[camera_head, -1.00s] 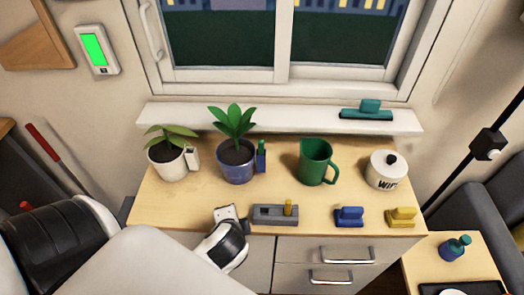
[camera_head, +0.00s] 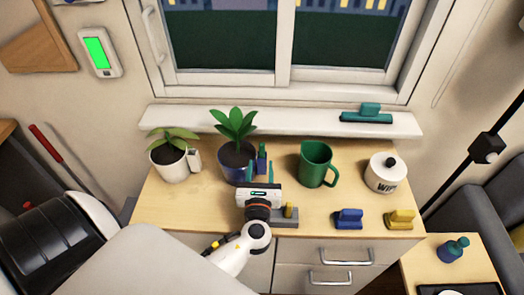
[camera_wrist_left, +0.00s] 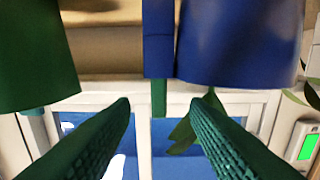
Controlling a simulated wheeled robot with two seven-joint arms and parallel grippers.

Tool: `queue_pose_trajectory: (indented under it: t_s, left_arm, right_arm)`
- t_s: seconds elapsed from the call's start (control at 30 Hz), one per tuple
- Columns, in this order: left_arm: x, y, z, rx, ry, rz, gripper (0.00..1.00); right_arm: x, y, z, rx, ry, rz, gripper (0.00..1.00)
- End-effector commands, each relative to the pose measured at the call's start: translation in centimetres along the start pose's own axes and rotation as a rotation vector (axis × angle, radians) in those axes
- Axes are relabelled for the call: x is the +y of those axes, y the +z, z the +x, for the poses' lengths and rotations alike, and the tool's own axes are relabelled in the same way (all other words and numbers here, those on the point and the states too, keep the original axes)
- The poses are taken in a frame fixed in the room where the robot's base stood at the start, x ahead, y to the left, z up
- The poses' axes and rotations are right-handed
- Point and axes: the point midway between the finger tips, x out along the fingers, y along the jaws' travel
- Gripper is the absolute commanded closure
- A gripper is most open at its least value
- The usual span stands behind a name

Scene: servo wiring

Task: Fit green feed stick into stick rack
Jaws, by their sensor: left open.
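The green feed stick (camera_head: 262,148) stands upright in a small blue holder (camera_head: 262,165) beside the blue plant pot. In the left wrist view, which looks upside down, the stick (camera_wrist_left: 159,98) shows below the holder (camera_wrist_left: 158,40). My left gripper (camera_head: 260,170) is open, its two green fingers pointing at the stick from the front. In the wrist view the stick lies between the fingertips (camera_wrist_left: 161,104), with no contact visible. The grey stick rack (camera_head: 289,223) holds a yellow stick (camera_head: 291,211) and is partly hidden behind my left wrist. My right gripper is not in view.
The blue pot (camera_head: 236,172) stands close left of the holder, and a green mug (camera_head: 315,164) to its right. The window sill (camera_head: 290,118) runs behind.

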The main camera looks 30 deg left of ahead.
Motion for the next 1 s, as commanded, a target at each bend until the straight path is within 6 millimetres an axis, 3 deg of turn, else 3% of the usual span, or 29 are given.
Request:
queue_pose_trajectory:
  t_s: [0.57, 0.87, 1.0]
  left_arm:
    - [0.1, -0.8, 6.6, -0.001, -0.001, -0.002, 0.58]
    - [0.1, -0.6, 7.1, -0.002, -0.001, -0.003, 0.58]
    - [0.1, -0.6, 7.1, -0.002, -0.001, -0.003, 0.79]
  right_arm:
    - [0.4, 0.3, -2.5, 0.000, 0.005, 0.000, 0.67]
    - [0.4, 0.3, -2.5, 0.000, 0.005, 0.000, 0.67]
    - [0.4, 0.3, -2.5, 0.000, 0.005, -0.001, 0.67]
